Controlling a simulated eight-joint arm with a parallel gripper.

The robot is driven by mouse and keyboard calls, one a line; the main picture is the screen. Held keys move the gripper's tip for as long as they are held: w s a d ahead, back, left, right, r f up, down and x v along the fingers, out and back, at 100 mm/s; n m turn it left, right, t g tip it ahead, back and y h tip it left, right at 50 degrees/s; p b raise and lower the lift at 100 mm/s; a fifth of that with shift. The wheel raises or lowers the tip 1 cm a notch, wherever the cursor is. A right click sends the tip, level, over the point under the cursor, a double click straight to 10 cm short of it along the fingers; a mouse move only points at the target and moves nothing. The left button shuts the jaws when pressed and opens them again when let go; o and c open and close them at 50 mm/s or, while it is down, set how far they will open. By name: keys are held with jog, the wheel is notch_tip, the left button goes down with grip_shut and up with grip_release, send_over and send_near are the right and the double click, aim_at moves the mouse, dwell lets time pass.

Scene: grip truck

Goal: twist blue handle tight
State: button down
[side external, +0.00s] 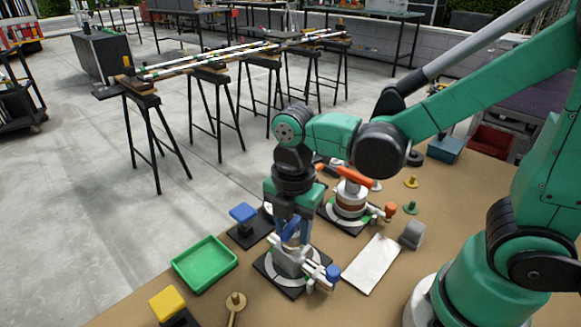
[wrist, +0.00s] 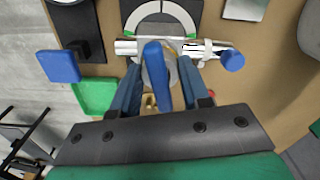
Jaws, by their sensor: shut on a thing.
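The blue handle (wrist: 157,72) stands between the two fingers of my gripper (wrist: 160,68) in the wrist view. It sits above a silver metal fixture (wrist: 208,48) on a black plate with a white, green-edged dial (wrist: 165,14). In the side view my gripper (side external: 290,232) points down over the same fixture (side external: 290,262), with its fingers around the handle. My gripper is shut on the blue handle, though the finger contact is partly hidden. A round blue knob (side external: 333,273) sticks out from the fixture's right end.
A similar fixture with an orange handle (side external: 355,176) stands just behind. A blue block on a black base (side external: 243,213) and a green tray (side external: 205,263) lie left. A white sheet (side external: 371,263) and grey block (side external: 412,235) lie right. A yellow block (side external: 167,303) is front left.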

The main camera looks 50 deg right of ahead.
aim_at(294, 221)
jog(key=m, duration=1.7)
jog(key=shift+m, duration=0.3)
jog(key=m, duration=0.5)
jog(key=c, duration=0.7)
grip_release()
jog(key=shift+r, duration=0.1)
jog(key=shift+r, duration=3.65)
jog(key=shift+d, duration=0.1)
